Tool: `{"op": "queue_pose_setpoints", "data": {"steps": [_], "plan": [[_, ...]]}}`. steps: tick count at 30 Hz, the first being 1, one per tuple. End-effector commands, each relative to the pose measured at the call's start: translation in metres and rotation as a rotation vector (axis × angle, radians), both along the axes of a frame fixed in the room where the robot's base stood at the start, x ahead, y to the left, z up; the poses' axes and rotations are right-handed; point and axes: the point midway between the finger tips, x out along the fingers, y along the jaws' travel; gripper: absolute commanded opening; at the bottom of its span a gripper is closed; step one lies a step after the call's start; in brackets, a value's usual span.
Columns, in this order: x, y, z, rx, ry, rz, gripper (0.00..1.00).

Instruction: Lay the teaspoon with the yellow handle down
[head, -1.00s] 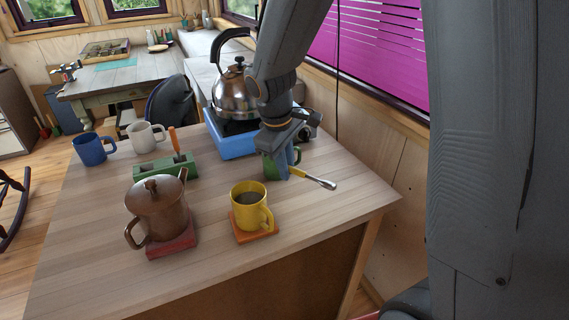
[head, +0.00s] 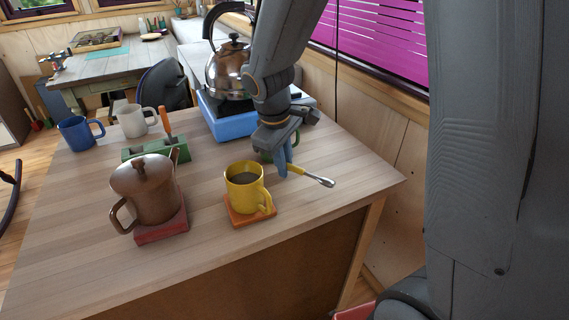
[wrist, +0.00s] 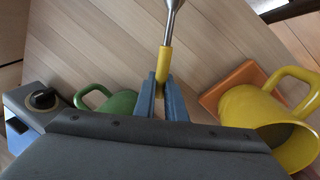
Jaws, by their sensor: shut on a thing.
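The teaspoon (head: 319,179) has a yellow handle and a metal bowl. My gripper (head: 284,166) is shut on its yellow handle, and the bowl end sticks out to the right over the table. In the wrist view the yellow handle (wrist: 163,64) sits between my blue fingertips (wrist: 161,84), with the metal shaft reaching past the top edge. The spoon looks close above the tabletop (head: 325,205); I cannot tell whether it touches.
A yellow mug (head: 245,190) with dark liquid stands on an orange coaster (head: 248,217) left of my gripper. A green mug (wrist: 118,104) is partly hidden behind it. The kettle (head: 226,78) sits on a blue stove (head: 228,125). The table's front right is clear.

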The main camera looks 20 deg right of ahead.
Motion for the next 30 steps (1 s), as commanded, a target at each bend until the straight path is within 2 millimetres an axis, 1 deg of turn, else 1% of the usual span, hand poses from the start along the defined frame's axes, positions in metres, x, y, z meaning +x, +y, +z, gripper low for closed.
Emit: {"op": "queue_pose_setpoints", "data": {"steps": [1, 4, 5, 13, 16, 20, 27, 30], "plan": [[0.0, 0.0, 0.0, 0.0, 0.0, 0.0, 0.14], [0.0, 0.0, 0.0, 0.0, 0.0, 0.0, 0.31], [0.0, 0.0, 0.0, 0.0, 0.0, 0.0, 0.32], [0.0, 0.0, 0.001, 0.0, 0.0, 0.0, 0.32], [0.0, 0.001, 0.006, 0.0, -0.002, -0.001, 0.32], [-0.003, 0.004, 0.023, 0.0, -0.003, 0.0, 0.32], [-0.008, 0.01, 0.059, 0.001, -0.004, 0.0, 0.32], [-0.01, 0.012, 0.069, 0.001, -0.002, 0.0, 0.32]]}}
